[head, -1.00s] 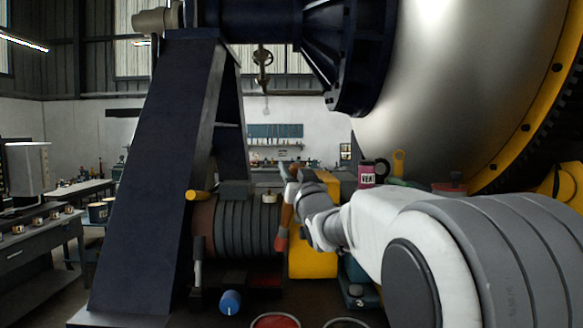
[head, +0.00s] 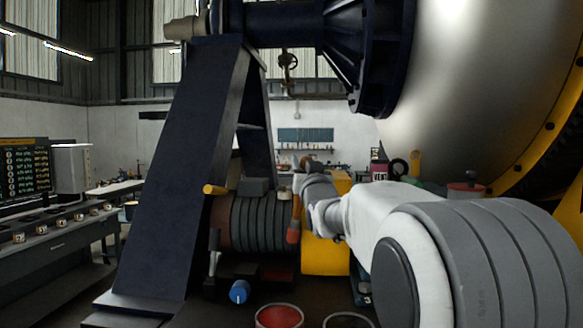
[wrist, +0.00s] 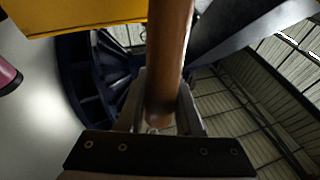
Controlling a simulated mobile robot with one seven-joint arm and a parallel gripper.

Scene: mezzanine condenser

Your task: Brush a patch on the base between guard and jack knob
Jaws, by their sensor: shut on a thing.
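My gripper (head: 300,182) is shut on the brown handle of a brush (head: 295,212), which hangs roughly upright with an orange-red lower part. The handle (wrist: 170,50) also shows between my fingers (wrist: 163,112) in the wrist view. The bristles cannot be made out. In the head view the brush is in front of the gap between a dark ribbed drum (head: 258,222) and a yellow block (head: 325,245). A blue knob (head: 239,291), likely the jack knob, sits low at the left on the dark base (head: 215,312). I cannot tell which part is the guard.
An open tin with red contents (head: 279,316) and a second, dark tin (head: 348,321) stand at the bottom edge. A slanted dark blue support (head: 185,170) rises at the left. A large silver vessel (head: 470,90) fills the upper right. A bench (head: 50,245) is far left.

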